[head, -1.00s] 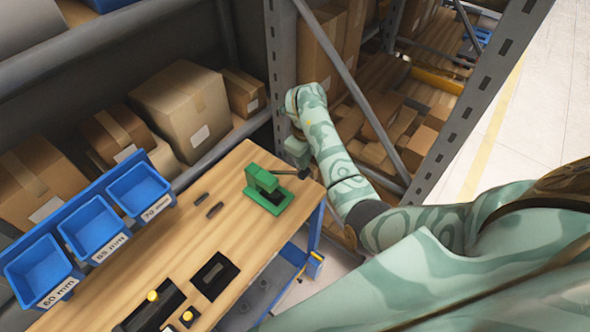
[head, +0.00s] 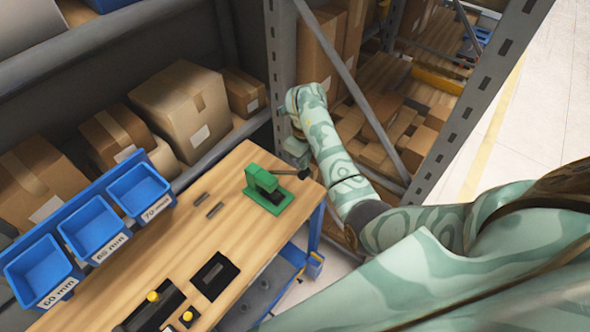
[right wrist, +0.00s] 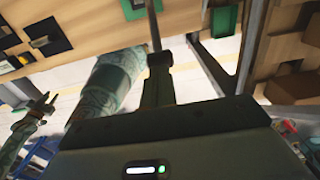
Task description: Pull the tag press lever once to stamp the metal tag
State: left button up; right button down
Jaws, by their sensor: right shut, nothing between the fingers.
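The green tag press (head: 267,190) stands on the wooden bench near its far right corner. Its dark lever (head: 285,172) sticks out to the right and ends in a black knob (head: 304,173). My right gripper (head: 299,161) is shut and empty, close by the knob; I cannot tell if they touch. In the right wrist view, the shut fingers (right wrist: 158,62) line up with the lever (right wrist: 153,25), and part of the green press (right wrist: 132,9) shows. I cannot make out the metal tag. My left gripper (right wrist: 34,112) seems to show small in the right wrist view, its jaws unclear.
Blue bins (head: 95,230) with size labels line the bench's left side. Two dark bars (head: 207,204) lie left of the press. Black fixtures (head: 215,275) sit toward the front. A grey rack post (head: 281,70) and diagonal brace (head: 350,90) stand close to my right arm.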

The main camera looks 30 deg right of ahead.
jog(key=shift+f, duration=0.1)
dwell(0.3)
jog(key=shift+s+d+f+b, duration=0.1)
jog(key=shift+s+f+b, duration=0.15)
jog(key=shift+f+b, duration=0.8)
jog(key=shift+s+d+f+b, duration=0.1)
jog(key=shift+s+f+b, duration=0.1)
jog(key=shift+f+b, duration=0.85)
jog(key=shift+w+f, duration=0.1)
jog(key=shift+f, duration=0.65)
jog(key=shift+s+d+f+b, duration=0.1)
jog(key=shift+s+f+b, duration=0.2)
jog(key=shift+f, duration=0.3)
jog(key=shift+s+d+f+b, duration=0.1)
jog(key=shift+s+f+b, duration=0.1)
jog(key=shift+f+b, duration=0.3)
jog(key=shift+f, duration=0.15)
notch_tip(320, 180, up, 12)
jog(key=p, duration=1.3)
send_over(307, 173)
jog(key=s, duration=0.1)
jog(key=shift+s+d+f+b, duration=0.15)
jog(key=shift+d+f+b, duration=0.1)
jog(key=shift+b, duration=0.1)
